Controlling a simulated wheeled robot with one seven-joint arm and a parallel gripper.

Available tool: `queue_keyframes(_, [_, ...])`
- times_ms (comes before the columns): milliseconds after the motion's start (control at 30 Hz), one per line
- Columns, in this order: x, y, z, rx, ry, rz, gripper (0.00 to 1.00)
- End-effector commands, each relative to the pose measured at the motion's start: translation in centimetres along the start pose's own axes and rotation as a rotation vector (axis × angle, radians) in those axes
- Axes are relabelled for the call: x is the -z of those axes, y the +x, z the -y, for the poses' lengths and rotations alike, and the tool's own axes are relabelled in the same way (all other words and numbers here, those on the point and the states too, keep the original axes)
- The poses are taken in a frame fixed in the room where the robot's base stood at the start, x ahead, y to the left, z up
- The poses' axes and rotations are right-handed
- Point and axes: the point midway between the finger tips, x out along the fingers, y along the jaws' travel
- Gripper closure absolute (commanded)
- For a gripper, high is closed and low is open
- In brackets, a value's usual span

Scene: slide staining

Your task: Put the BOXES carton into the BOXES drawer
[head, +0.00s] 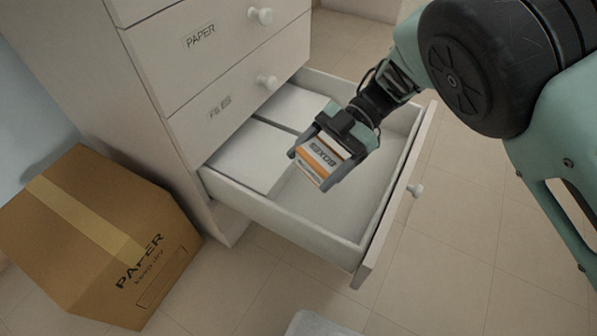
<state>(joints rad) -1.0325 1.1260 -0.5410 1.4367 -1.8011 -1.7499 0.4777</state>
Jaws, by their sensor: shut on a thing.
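The BOXES carton (321,162) is small, white and orange, with its label upside down in the head view. My gripper (327,163) is shut on it, one finger on each side, and holds it over an open drawer (283,225). The carton appears to be above the drawer floor; the exact height is hard to tell. The drawer is the lowest open one of the white cabinet, and its front panel (391,205) with a round knob faces right. Any label on that front is out of sight.
White blocks or boxes (246,157) fill the back part of the drawer; its front part is bare. Closed drawers labelled PAPER (200,37) and FILES (219,107) are above. A brown PAPER carton (95,235) stands on the floor at left. Tiled floor at right is clear.

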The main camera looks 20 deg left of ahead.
Motion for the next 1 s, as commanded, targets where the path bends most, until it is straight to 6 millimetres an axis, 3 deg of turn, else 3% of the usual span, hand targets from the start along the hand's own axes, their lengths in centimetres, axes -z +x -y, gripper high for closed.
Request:
queue_keyframes(200, [-4.1, 2.0, 0.0, 0.001, 0.001, 0.000, 0.46])
queue_keyframes(600, [-8.2, 4.0, 0.0, -0.002, 0.001, 0.000, 0.46])
queue_keyframes(1000, [-8.3, 4.0, 0.0, -0.002, 0.001, -0.001, 0.46])
